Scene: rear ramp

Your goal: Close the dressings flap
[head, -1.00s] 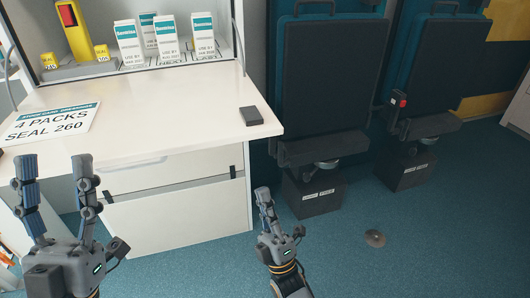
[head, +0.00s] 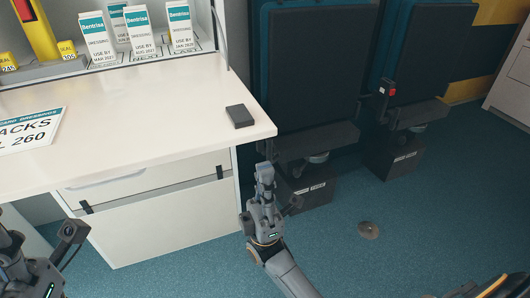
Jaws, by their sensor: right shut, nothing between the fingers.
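A white cabinet compartment at the upper left of the head view holds white dressings packs (head: 137,35) with teal tops, standing upright. A wide white level panel (head: 180,125) extends in front of it, and a thin grey stay (head: 220,40) shows at the compartment's right side. I cannot tell for sure whether this panel is the dressings flap. My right gripper (head: 264,172) is shut and empty, just below and beside the panel's front right corner, apart from it in the picture. My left gripper (head: 30,270) is at the lower left, cut off by the frame; its fingertips are hidden.
A small dark block (head: 240,116) and a white sign (head: 25,130) lie on the panel. White drawers (head: 165,215) stand below. Dark folded seats (head: 315,60) are at the right. Blue floor (head: 420,220) is open at the lower right, with a small round fitting (head: 369,230).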

